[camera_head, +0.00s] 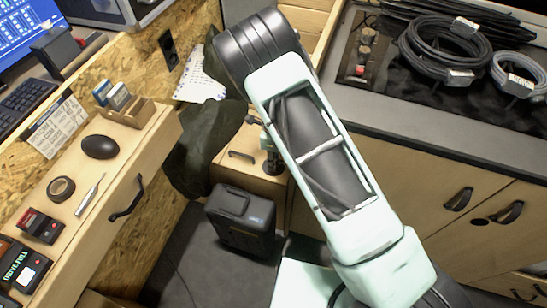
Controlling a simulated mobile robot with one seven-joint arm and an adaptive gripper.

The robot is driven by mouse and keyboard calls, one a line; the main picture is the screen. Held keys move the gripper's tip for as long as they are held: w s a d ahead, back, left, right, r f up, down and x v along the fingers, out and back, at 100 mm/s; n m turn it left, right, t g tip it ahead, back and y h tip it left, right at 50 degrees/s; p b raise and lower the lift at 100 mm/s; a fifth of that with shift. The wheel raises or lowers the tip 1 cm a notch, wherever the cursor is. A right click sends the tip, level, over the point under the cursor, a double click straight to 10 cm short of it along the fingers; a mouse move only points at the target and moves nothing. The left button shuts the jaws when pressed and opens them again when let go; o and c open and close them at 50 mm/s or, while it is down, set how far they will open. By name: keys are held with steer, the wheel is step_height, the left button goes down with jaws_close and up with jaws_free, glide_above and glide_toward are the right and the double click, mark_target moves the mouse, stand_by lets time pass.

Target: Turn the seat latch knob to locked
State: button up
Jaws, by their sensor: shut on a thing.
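The pale wooden box seat (229,174), with a dark pull handle, stands in the middle of the head view. A small dark upright piece (271,164) at its right edge appears to be the seat latch knob. My arm's pale green link crosses in front and hides most of that area. Only a bit of my gripper (266,141) shows beside the link, right at the knob. It is shut on the knob, as far as this partial view shows. The fingertips are hidden, and the knob's turn angle and any markings cannot be read.
A dark case (241,219) stands on the floor before the box. A dark green cloth (201,150) hangs at its left. A drawer desk (146,165) with small items is at the left. A counter (452,125) with coiled cables (447,50) is at the right.

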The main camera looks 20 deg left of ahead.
steer(key=shift+m, duration=0.5)
steer(key=o, duration=1.2)
steer(key=shift+c, duration=0.2)
steer(key=shift+r, duration=0.15)
step_height(320, 180, up, 12)
